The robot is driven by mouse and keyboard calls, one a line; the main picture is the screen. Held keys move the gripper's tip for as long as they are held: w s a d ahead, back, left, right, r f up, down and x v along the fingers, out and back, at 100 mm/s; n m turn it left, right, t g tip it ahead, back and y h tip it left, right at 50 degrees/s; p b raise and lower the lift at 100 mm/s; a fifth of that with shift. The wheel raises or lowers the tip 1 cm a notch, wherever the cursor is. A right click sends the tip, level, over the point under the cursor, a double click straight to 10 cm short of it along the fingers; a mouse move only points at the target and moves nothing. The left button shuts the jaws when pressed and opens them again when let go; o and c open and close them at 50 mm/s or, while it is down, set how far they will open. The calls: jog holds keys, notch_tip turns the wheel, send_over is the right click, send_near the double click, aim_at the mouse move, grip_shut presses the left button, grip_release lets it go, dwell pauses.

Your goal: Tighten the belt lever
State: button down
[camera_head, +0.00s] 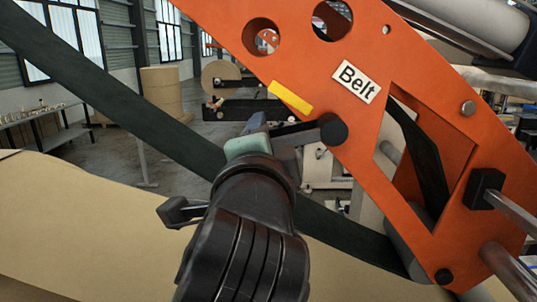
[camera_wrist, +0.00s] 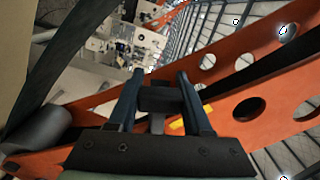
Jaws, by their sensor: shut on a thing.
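The belt lever (camera_head: 295,133) is a dark bar on a round black pivot (camera_head: 333,130), on the orange side plate below the white "Belt" label (camera_head: 356,81). It points left from the pivot, roughly level with a slight droop. My gripper (camera_head: 258,124) is at its outer end, left of the plate. In the wrist view, my gripper's two dark blue fingers (camera_wrist: 160,76) stand either side of the lever's black handle block (camera_wrist: 160,97) and are shut on it. My gripper's body hides part of the lever's end in the head view.
A yellow mark (camera_head: 290,98) lies on the plate above the lever. A dark green belt (camera_head: 120,95) slants down behind my gripper to a grey roller (camera_head: 408,244). A large kraft paper roll (camera_head: 80,225) fills the lower left. Metal rods (camera_head: 515,210) jut out at right.

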jog(key=shift+a+r+m, duration=0.15)
jog(key=shift+r+m, duration=1.4)
jog(key=shift+m, duration=0.35)
jog(key=shift+c, duration=2)
grip_release()
jog(key=shift+o, duration=0.4)
jog(key=shift+r, duration=0.1)
